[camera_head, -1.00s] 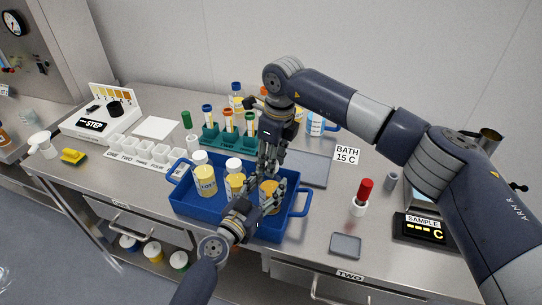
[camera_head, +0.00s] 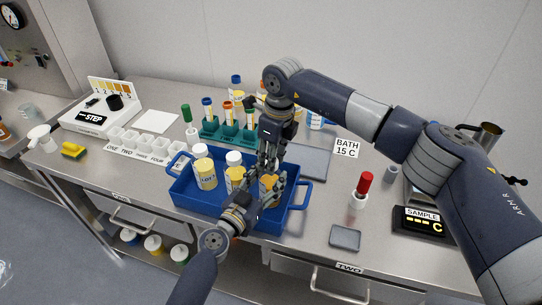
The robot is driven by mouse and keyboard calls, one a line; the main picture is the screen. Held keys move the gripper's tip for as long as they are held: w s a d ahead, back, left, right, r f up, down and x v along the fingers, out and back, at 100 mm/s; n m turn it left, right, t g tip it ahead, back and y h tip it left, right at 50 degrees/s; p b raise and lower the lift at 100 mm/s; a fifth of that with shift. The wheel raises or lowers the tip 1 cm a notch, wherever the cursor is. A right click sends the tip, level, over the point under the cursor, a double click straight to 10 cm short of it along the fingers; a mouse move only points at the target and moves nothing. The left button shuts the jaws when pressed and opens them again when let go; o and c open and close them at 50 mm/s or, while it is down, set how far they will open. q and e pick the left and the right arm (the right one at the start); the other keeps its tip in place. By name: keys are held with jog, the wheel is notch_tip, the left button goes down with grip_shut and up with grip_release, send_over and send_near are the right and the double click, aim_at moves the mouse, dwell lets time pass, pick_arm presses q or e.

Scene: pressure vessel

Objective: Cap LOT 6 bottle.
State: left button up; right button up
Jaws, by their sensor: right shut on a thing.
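A blue tray (camera_head: 190,202) on the bench holds several bottles with yellow contents. One bottle (camera_head: 205,175) stands at its left with a label too small to read surely, and another bottle (camera_head: 233,180) stands near its middle. A third bottle (camera_head: 266,189) at the right is partly hidden by my grippers. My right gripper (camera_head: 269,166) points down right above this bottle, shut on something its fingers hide. My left gripper (camera_head: 272,189) reaches in from the front, its fingers beside or around the same bottle; their closure is unclear. White tops (camera_head: 234,158) show behind the front bottles.
A green rack (camera_head: 222,135) with capped tubes stands behind the tray. A red-topped item (camera_head: 363,187) and a small grey dish (camera_head: 345,237) stand to the right. White cups (camera_head: 145,147) line the left. Bare bench lies right of the tray.

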jog(key=shift+f, duration=0.55)
jog(key=shift+m, duration=1.7)
jog(key=o, duration=0.7)
jog(key=shift+r, duration=2.25)
jog(key=shift+c, duration=0.2)
